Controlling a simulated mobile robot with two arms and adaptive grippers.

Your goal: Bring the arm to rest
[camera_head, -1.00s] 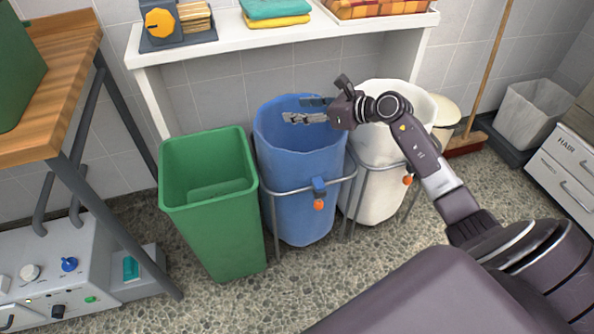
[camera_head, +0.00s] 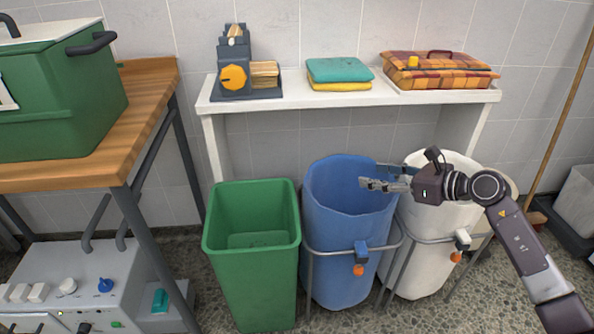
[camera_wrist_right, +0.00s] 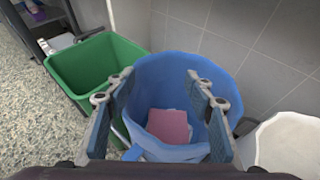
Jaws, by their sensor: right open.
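My right gripper (camera_head: 368,185) is open and hangs over the blue bin (camera_head: 340,262), its arm coming in from the right. In the right wrist view its two fingers (camera_wrist_right: 158,98) stand apart with nothing between them. Below them, a pink folded cloth (camera_wrist_right: 170,126) lies inside the blue bin (camera_wrist_right: 188,66). The cloth cannot be seen in the head view. My left gripper is not in view.
A green bin (camera_head: 250,275) stands left of the blue bin, a white bin (camera_head: 425,262) right of it. A white shelf (camera_head: 330,101) behind holds folded teal and yellow towels (camera_head: 340,72) and a checked basket (camera_head: 440,72). A wooden bench (camera_head: 150,110) is at left.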

